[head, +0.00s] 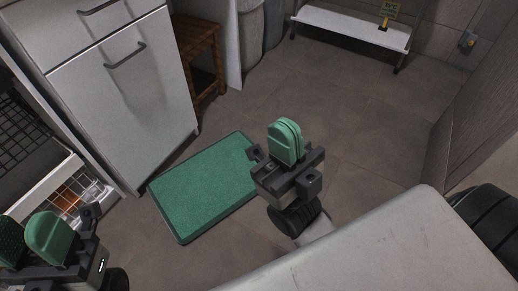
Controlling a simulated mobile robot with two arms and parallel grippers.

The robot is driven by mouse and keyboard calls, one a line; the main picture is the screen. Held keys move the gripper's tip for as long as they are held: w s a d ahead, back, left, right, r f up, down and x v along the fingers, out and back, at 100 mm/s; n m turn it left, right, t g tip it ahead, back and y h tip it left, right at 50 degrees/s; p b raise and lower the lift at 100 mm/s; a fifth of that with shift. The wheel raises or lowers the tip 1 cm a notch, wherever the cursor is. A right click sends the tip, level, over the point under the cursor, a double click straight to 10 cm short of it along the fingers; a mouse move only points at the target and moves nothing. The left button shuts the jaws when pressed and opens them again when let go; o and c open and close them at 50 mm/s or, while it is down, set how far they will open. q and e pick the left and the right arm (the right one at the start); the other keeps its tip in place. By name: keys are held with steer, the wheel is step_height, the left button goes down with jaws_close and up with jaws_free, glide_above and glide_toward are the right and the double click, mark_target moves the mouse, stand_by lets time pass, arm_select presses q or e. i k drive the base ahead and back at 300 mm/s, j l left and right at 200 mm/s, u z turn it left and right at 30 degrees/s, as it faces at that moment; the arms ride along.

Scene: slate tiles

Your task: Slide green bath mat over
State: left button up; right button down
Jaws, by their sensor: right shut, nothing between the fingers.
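The green bath mat (205,188) lies flat on the tiled floor in the middle left of the head view, in front of the white cabinet. My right gripper (286,141) has green finger pads pressed together with nothing between them. It is beside the mat's right end, and its body hides part of that edge. I cannot tell its height above the floor or whether it touches the mat. My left gripper (29,240) is at the lower left, away from the mat, with its two green pads apart and nothing seen between them.
A white cabinet (125,95) stands behind the mat's left side, with an open rack (50,187) to its left. A wooden stool (200,60) and a white bench (350,28) stand at the back. The floor (370,125) right of my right gripper is clear.

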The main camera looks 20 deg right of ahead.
mark_target(196, 193)
steer(key=i+l+u, duration=0.1)
steer(key=l+u, duration=0.3)
steer(key=i+l+u, duration=0.1)
steer(key=l+u, duration=0.55)
steer(key=l, duration=1.8)
